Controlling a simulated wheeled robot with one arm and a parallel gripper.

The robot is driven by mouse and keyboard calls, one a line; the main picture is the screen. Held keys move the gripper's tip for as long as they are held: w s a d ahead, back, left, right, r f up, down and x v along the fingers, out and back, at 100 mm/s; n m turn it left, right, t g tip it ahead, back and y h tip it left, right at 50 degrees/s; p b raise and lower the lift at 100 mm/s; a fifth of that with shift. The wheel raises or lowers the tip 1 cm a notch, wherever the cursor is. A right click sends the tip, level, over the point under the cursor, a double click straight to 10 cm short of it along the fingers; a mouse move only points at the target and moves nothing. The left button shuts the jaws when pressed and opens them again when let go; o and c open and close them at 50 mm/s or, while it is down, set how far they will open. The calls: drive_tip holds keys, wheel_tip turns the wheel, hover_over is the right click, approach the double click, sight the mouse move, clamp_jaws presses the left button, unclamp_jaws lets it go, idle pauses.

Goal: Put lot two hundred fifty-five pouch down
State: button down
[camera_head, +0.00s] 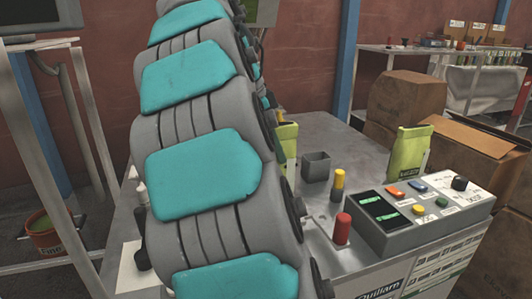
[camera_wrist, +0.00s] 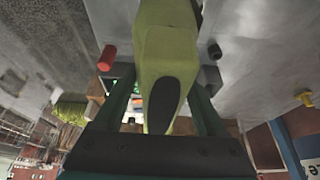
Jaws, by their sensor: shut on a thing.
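A yellow-green pouch (camera_wrist: 166,40) fills the middle of the wrist view, with a dark oval patch on its near part. My gripper (camera_wrist: 163,97) is shut on it, one dark teal finger on each side. Another yellow-green pouch (camera_head: 409,153) with a dark label stands upright behind the control box. No lot number is readable on any pouch.
The grey metal bench (camera_head: 335,140) carries an open grey square cup (camera_head: 315,166), a yellow-topped post (camera_head: 338,185), a red cylinder (camera_head: 342,228) and a control box (camera_head: 420,215) with buttons and a knob. Cardboard boxes (camera_head: 405,100) stand behind. Some bare bench top shows around the cup.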

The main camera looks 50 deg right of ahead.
drive_tip(key=shift+w+d+f, duration=0.2)
drive_tip(key=shift+w+f, duration=0.3)
drive_tip(key=shift+f, duration=0.15)
drive_tip(key=shift+w+d+f, duration=0.25)
drive_tip(key=shift+w+f, duration=0.25)
drive_tip(key=shift+f, duration=0.1)
drive_tip(key=shift+w+d+f, duration=0.2)
drive_tip(key=shift+w+f, duration=0.3)
drive_tip(key=shift+f, duration=0.25)
unclamp_jaws()
drive_tip(key=p+v, duration=0.2)
drive_tip(key=v, duration=0.5)
drive_tip(key=shift+r, duration=0.35)
drive_tip(key=shift+a, duration=0.1)
